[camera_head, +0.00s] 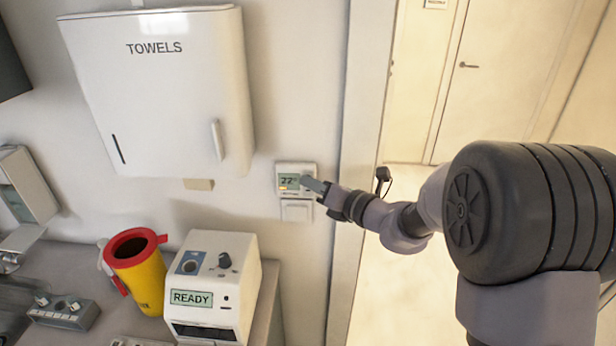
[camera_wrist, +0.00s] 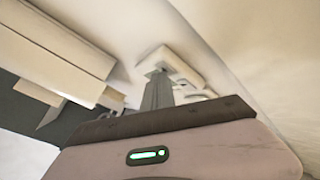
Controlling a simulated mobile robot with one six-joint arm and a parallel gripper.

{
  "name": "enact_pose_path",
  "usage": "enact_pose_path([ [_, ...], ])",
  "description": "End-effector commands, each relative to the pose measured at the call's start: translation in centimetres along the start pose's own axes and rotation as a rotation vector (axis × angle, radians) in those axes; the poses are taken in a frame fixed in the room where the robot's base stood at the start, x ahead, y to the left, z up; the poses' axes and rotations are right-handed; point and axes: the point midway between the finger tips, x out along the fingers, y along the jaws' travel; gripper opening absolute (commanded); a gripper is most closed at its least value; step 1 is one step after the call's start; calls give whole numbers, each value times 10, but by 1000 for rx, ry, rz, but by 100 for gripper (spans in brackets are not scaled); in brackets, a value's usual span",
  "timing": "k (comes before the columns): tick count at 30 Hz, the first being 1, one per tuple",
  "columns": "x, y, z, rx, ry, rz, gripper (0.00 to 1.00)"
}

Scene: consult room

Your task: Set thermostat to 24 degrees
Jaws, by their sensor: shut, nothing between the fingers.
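The thermostat (camera_head: 287,176) is a small white box on the wall below and right of the towel dispenser. Its greenish display appears to read 22, with an orange patch under the digits. My gripper (camera_head: 313,184) is shut and empty, its tips at the right side of the thermostat's face. The tips hide part of that side, including any buttons there. In the wrist view, the shut fingers (camera_wrist: 157,92) point at a white box, the thermostat (camera_wrist: 182,66). I cannot tell whether they touch it.
A white switch plate (camera_head: 296,211) sits just below the thermostat. The towel dispenser (camera_head: 180,90) juts out above left. A white device reading READY (camera_head: 205,298) and a yellow bin with a red rim (camera_head: 143,282) stand on the counter. A door frame (camera_head: 361,150) rises at right.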

Motion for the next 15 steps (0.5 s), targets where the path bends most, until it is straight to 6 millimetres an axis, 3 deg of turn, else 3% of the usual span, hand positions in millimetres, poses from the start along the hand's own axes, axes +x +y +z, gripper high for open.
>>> enact_pose_path([
  [15, -10, 7, -7, 0, -1, 0, 0],
])
